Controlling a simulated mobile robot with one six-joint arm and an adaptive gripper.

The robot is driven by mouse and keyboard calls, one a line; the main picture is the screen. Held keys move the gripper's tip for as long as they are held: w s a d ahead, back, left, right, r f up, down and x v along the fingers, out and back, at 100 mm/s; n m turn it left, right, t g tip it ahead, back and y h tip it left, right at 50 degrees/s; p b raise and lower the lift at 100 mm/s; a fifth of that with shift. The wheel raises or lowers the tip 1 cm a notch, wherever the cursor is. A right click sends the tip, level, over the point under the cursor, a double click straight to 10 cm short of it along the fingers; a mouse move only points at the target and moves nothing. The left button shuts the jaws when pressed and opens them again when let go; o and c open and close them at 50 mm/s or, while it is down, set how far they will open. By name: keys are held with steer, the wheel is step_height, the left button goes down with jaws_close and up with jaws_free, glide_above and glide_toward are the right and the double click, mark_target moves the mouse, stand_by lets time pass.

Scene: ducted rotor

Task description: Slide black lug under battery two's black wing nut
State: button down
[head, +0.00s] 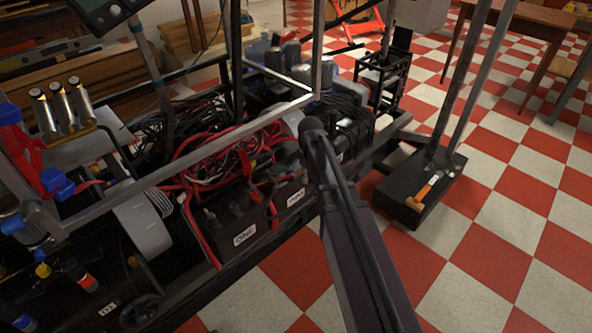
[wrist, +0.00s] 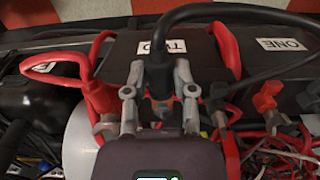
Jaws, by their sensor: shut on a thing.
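In the wrist view my gripper (wrist: 158,90) is shut on the black lug's dark sleeve (wrist: 157,76), with one grey finger on each side. A thick black cable (wrist: 215,10) arcs from the sleeve toward the upper right. The lug is over the near edge of battery two (wrist: 122,45), below its TWO label (wrist: 162,47). Its metal end is too small and shaded to make out, and I cannot tell the black wing nut apart there. In the head view battery two (head: 289,197) stands beside my arm, which hides the gripper and lug.
Battery one (head: 243,236) stands next to battery two. Red cables and boots (wrist: 228,50) flank the gripper closely. A tangle of red and black wires (head: 215,150) and grey frame bars (head: 318,50) crowd the area.

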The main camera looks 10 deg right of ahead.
steer(key=shift+s+d+r+p, duration=0.15)
steer(key=shift+s+r+p, duration=0.1)
steer(key=shift+r+p, duration=0.45)
steer(key=shift+r, duration=0.2)
steer(key=shift+r, duration=0.15)
steer(key=s+a+f+b, duration=0.3)
steer(key=a, duration=0.4)
steer(key=shift+a+f, duration=0.3)
stand_by(0.5)
stand_by(0.6)
steer(key=shift+w+a, duration=0.85)
steer(key=shift+w, duration=0.25)
stand_by(1.2)
